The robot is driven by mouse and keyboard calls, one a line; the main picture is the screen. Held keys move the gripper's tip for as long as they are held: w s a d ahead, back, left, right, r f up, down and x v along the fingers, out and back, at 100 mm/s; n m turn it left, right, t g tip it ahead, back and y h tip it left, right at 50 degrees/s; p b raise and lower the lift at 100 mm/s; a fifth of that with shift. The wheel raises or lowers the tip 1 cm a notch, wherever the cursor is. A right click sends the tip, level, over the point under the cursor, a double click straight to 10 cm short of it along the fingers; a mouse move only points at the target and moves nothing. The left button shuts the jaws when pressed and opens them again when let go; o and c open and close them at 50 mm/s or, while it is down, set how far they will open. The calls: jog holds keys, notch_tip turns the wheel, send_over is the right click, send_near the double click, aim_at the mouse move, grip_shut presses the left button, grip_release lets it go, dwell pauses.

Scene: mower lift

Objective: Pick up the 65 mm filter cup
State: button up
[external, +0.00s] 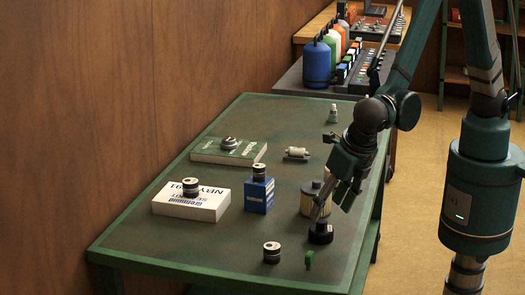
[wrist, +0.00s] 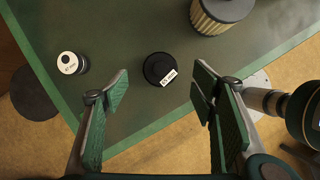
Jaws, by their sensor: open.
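A low black filter cup (external: 320,234) stands on the green table near its right edge; it also shows in the wrist view (wrist: 160,68). Its pale label is too small to read surely. My gripper (external: 334,205) is above it with spread fingers. In the wrist view the open gripper (wrist: 160,92) has one green pad on each side of the cup, with gaps and no visible contact. A second cup with a white top (external: 271,252) stands on the table to the left; the wrist view shows it (wrist: 70,63), its label hard to read.
A tan ribbed filter (external: 308,203) stands just behind the black cup. A small green piece (external: 309,259) is in front. More cups sit on a white box (external: 185,207), a blue box (external: 258,197) and a green book (external: 222,153). The table's middle has free room.

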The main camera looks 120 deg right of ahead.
aim_at(323, 222)
jog(key=shift+x, duration=0.85)
jog(key=shift+f, duration=0.1)
jog(key=shift+b+x, duration=0.5)
jog(key=shift+x, duration=2)
jog(key=shift+s, duration=0.1)
jog(key=c, duration=1)
